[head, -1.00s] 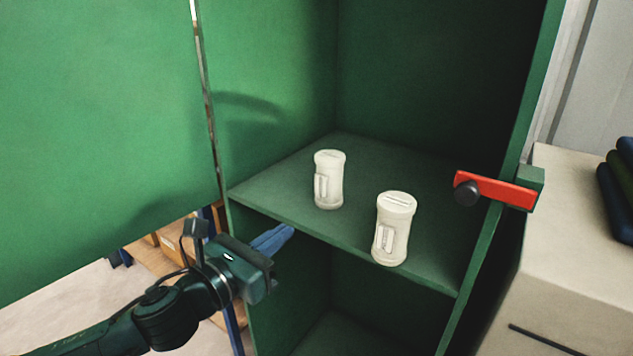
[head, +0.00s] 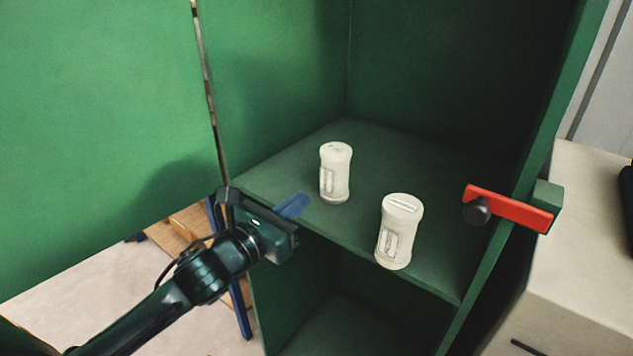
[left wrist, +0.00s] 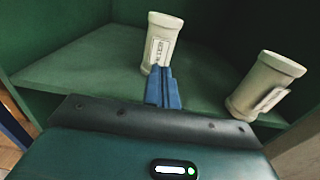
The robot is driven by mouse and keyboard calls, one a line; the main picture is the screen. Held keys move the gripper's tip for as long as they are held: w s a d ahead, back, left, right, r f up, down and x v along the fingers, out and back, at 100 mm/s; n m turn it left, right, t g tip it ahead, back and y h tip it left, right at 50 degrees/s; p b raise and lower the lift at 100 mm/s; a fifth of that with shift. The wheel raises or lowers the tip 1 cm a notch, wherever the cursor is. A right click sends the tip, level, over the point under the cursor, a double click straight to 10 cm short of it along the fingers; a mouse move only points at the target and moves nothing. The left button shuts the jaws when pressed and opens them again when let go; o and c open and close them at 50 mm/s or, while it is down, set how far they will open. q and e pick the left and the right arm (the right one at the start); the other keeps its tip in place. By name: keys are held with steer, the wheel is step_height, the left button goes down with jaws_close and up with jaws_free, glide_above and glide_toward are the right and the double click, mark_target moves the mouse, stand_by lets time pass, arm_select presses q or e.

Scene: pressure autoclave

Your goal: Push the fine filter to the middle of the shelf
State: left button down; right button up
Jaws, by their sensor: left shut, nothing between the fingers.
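Two white waisted canisters stand upright on the green shelf (head: 285,168) of the open cabinet. I cannot read which is the fine filter. The left canister (head: 335,174) is farther back; the right canister (head: 399,232) is close to the front edge. My left gripper (head: 303,201) is shut and empty, its blue fingers at the shelf's front left, just left of the left canister. In the left wrist view the finger tips (left wrist: 160,72) overlap the base of the left canister (left wrist: 158,42); contact is unclear. The right canister (left wrist: 264,85) leans in that picture. My right gripper is out of view.
The cabinet's green door (head: 100,120) stands open at left. A red latch bar with a black knob (head: 510,208) sticks out at the right wall. The back of the shelf is clear. A beige cabinet (head: 580,240) stands at right.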

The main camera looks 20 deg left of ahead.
mark_target(327, 180)
arm_select(q)
steer(key=x, duration=0.4)
steer(key=shift+w+d+r+p, duration=0.1)
steer(key=shift+w+p, duration=0.25)
steer(key=shift+p, duration=0.05)
steer(key=shift+w+d, duration=0.2)
steer(key=shift+w, duration=0.45)
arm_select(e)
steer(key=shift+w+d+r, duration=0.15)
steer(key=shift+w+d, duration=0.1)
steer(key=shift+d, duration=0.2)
